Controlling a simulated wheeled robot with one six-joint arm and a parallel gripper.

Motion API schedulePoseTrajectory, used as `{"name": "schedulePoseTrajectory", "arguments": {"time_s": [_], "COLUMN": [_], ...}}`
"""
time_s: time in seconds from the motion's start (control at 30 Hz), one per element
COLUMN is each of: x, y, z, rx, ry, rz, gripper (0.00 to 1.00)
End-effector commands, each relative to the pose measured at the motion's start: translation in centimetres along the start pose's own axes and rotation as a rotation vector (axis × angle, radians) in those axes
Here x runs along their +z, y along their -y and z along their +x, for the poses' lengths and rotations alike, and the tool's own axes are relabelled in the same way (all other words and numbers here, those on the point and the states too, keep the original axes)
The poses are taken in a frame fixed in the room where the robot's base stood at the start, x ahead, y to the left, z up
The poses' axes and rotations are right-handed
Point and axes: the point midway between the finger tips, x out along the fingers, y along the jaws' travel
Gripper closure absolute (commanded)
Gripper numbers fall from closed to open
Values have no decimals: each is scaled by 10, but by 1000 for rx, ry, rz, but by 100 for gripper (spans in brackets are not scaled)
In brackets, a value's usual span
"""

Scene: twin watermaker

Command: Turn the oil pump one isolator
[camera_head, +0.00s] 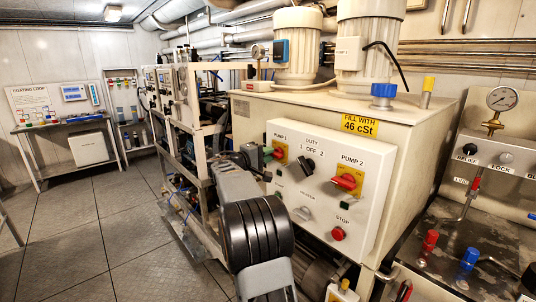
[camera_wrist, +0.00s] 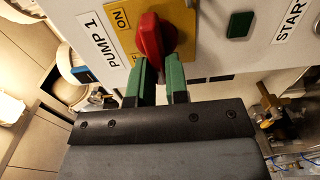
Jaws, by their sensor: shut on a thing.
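The red PUMP 1 isolator knob (camera_wrist: 150,36) sits on a yellow plate (camera_wrist: 178,24) marked ON, on the pale control panel. The PUMP 1 label is beside it. My gripper (camera_wrist: 159,68) has its two green fingers on either side of the knob's near end and is shut on it. In the head view the knob (camera_head: 278,152) shows at the panel's left, with my gripper (camera_head: 266,156) reaching it from the left. The fingertips are partly hidden by the knob in the wrist view.
The panel (camera_head: 312,220) also bears a DUTY switch (camera_head: 305,163), a red PUMP 2 knob (camera_head: 344,182), a heater switch (camera_head: 302,214) and a red STOP button (camera_head: 338,234). Metal framing stands close on the left. Open floor (camera_head: 80,220) lies farther left.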

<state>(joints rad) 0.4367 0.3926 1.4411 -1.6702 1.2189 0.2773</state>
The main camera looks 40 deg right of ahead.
Motion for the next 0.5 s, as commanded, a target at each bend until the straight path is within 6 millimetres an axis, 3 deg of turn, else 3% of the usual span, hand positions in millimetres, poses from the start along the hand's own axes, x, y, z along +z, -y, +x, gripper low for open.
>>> {"name": "schedulePoseTrajectory", "arguments": {"time_s": [0.47,0.5], "x": [0,0], "y": [3,3], "z": [-1,-1], "rx": [-3,-3], "ry": [0,0], "rz": [-18,-17], "gripper": [100,82]}}
